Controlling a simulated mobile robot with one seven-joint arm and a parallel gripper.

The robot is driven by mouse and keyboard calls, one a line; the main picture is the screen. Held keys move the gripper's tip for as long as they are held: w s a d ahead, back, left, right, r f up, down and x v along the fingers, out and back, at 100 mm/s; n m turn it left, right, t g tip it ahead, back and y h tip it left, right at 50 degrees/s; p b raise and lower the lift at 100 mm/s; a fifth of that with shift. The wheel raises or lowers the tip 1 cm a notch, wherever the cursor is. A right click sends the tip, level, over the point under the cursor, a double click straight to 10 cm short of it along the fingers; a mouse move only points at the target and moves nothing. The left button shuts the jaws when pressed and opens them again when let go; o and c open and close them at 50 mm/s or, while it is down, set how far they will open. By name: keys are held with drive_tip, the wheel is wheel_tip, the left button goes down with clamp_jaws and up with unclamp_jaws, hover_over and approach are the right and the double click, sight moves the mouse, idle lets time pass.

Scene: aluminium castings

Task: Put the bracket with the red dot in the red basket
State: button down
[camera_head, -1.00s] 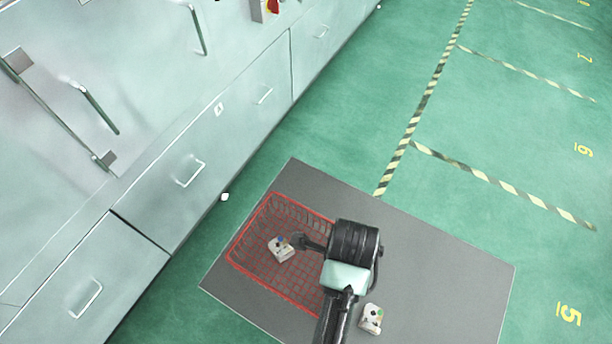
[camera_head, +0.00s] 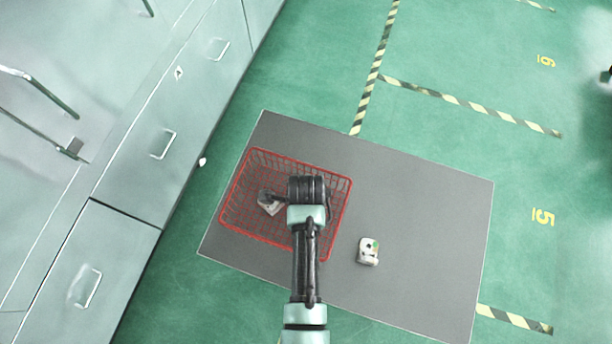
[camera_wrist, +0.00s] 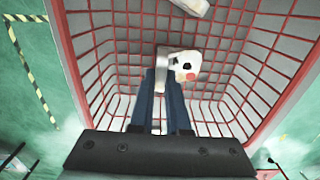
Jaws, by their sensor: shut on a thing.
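The bracket with the red dot (camera_wrist: 187,67) is a pale casting with a red dot and dark marks. In the wrist view it sits between the fingertips of my gripper (camera_wrist: 166,92), which is shut on it. The red basket's mesh (camera_wrist: 110,75) surrounds it on both sides. In the head view my gripper (camera_head: 272,196) is over the left part of the red basket (camera_head: 240,232), with the pale bracket (camera_head: 269,208) at its tip. I cannot tell whether the bracket touches the basket floor. My arm hides part of the basket's right side.
Another pale bracket (camera_head: 368,254) with green and reddish marks lies on the grey mat (camera_head: 430,240), right of the basket. A pale piece (camera_wrist: 191,6) shows at the wrist view's top edge. Cabinets (camera_head: 150,150) stand left; the mat's right side is clear.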

drive_tip(key=shift+f, duration=0.2)
drive_tip(key=shift+f, duration=0.15)
drive_tip(key=c, duration=0.9)
unclamp_jaws()
drive_tip(key=shift+r, duration=0.2)
